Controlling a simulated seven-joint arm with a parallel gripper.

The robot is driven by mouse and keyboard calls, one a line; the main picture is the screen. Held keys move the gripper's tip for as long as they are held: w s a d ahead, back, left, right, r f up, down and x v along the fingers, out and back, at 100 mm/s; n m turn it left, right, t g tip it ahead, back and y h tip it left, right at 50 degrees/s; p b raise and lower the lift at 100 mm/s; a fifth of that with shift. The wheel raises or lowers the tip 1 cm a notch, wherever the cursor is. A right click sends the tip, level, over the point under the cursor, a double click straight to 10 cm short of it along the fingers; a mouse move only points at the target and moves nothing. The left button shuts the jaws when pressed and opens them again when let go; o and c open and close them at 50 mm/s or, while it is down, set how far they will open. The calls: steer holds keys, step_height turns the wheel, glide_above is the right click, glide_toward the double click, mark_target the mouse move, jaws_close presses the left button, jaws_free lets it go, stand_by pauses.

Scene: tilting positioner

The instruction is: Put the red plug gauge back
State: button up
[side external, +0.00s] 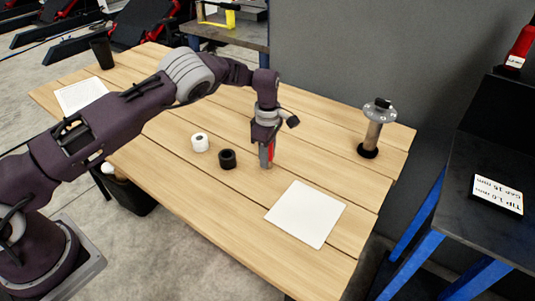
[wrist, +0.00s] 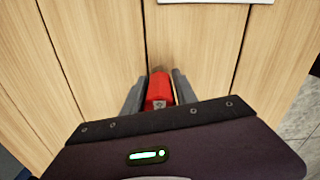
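The red plug gauge (side external: 271,152) is upright between the fingers of my gripper (side external: 266,158), low over the middle of the wooden table. In the wrist view its red body (wrist: 159,90) fills the space between the two grey fingers (wrist: 159,88), which appear to press on both sides. Its lower end is mostly hidden; I cannot tell whether it touches the table. The positioner (side external: 374,128), a metal post with a round grey head plate on a black foot, stands at the table's right end. The head's sockets are too small to make out.
A white sheet (side external: 305,214) lies in front. Another sheet (side external: 80,95) and a black cup (side external: 101,53) are at the far left. A dark bench (side external: 490,225) with a label stands right. Table between gripper and positioner is clear.

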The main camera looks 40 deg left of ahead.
steer(key=shift+o, duration=1.3)
step_height(320, 180, up, 12)
steer(key=shift+r, duration=0.2)
steer(key=s+a+r+m+t+h, duration=0.1)
steer(key=s+a+r+m, duration=0.15)
steer(key=s+r, duration=0.55)
steer(key=s+a+r+m+t+h, duration=0.1)
steer(key=s+r+m, duration=0.35)
steer(key=r, duration=0.75)
steer(key=s+d+r+m+t, duration=0.15)
steer(key=s+m, duration=0.25)
steer(key=s, duration=0.6)
steer(key=s+r+m+t, duration=0.15)
steer(key=s+m, duration=0.25)
steer(key=s, duration=0.6)
steer(key=s+f+m+y, duration=0.2)
steer(key=s+f+m, duration=0.2)
steer(key=s, duration=0.4)
steer(key=shift+a+f+m+t, duration=0.2)
steer(key=shift+m+t, duration=0.1)
steer(key=shift+m, duration=0.3)
